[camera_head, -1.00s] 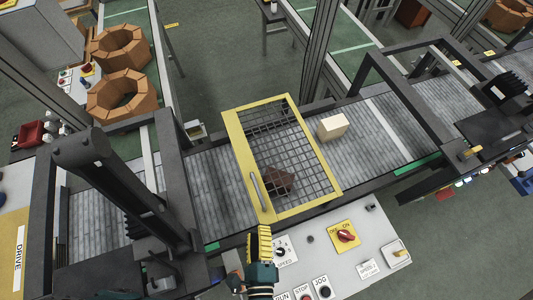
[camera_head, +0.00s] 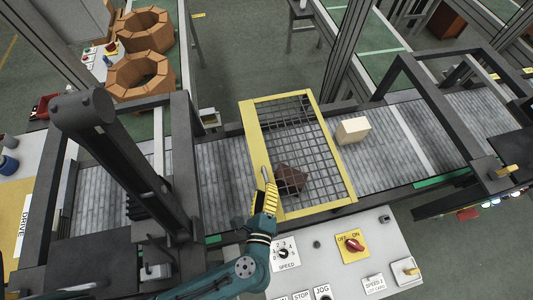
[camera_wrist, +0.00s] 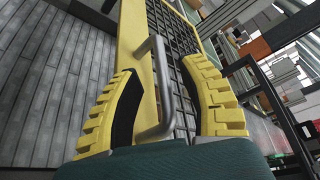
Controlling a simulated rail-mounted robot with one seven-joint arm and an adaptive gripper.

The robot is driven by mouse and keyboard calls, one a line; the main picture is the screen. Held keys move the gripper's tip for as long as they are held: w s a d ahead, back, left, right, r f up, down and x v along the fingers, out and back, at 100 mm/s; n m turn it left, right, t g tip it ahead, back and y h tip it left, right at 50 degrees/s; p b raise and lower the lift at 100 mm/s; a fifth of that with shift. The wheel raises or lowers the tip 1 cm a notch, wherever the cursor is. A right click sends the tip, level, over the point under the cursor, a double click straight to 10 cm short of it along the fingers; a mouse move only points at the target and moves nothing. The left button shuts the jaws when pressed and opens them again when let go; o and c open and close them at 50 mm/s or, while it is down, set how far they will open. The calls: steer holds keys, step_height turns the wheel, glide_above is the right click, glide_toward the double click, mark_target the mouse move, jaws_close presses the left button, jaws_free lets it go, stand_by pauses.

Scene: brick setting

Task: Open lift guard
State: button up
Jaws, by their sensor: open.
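The lift guard (camera_head: 258,128) is a yellow frame with dark wire mesh, lying flat over the conveyor. A grey bar handle (camera_head: 265,175) stands on its left, wide yellow side. My gripper (camera_head: 265,192), with yellow ribbed fingers, is at the near end of this handle. In the wrist view the handle (camera_wrist: 163,85) stands between the two spread fingers of my gripper (camera_wrist: 160,75). The fingers look apart from the bar. A brown brick-like block (camera_head: 291,179) shows under the mesh.
A pale block (camera_head: 352,130) sits on the conveyor (camera_head: 228,180) right of the guard. A control panel (camera_head: 330,258) with a speed dial and a red switch (camera_head: 354,244) lies in front. Dark frames (camera_head: 183,160) stand over the belt on both sides.

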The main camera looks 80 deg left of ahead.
mark_target(266, 179)
steer(key=shift+x, duration=2.15)
steer(key=shift+o, duration=0.2)
jaws_close()
